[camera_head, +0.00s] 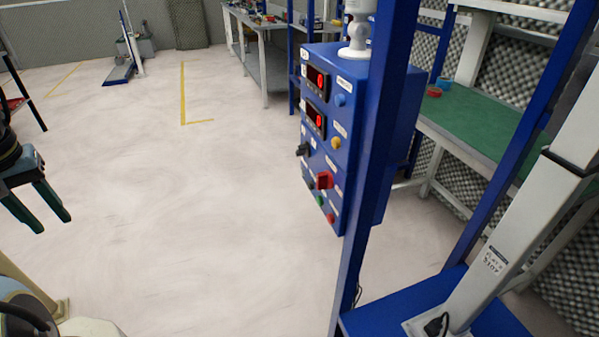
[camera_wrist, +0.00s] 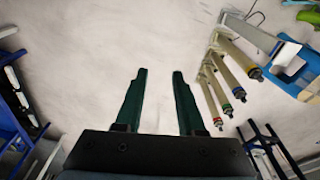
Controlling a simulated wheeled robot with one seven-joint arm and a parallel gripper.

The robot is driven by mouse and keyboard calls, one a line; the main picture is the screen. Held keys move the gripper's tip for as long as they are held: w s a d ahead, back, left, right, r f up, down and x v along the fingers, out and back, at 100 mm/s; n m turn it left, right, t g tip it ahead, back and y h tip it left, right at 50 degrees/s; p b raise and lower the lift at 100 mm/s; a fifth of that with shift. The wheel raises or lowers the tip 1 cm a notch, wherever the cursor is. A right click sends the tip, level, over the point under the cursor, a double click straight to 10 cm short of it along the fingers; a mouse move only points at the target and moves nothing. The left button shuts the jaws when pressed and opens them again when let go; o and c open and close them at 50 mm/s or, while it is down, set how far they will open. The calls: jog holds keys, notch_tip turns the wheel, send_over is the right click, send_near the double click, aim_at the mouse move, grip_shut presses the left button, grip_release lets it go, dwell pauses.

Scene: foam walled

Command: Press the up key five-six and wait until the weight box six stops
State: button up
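A blue control box (camera_head: 385,130) is fixed at a blue post in the middle of the head view. Its face carries two dark displays with red digits (camera_head: 317,81), a blue button (camera_head: 340,100), a yellow button (camera_head: 336,143), a black knob (camera_head: 302,149), a red switch (camera_head: 323,180), and small green and red buttons lower down. The labels are too small to read, so I cannot tell which is up key five-six. I cannot identify weight box six. My gripper (camera_head: 52,222) is at the far left, well apart from the box. In the wrist view its fingers (camera_wrist: 159,72) are apart and empty.
A blue post (camera_head: 365,200) stands before the box. A pale column (camera_head: 520,215) on a blue base (camera_head: 385,318) stands at right, before a green-topped bench (camera_head: 480,125). Open floor lies between my gripper and the box. Cream rods (camera_wrist: 228,72) show in the wrist view.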

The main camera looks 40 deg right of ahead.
grip_shut()
dwell(1.4)
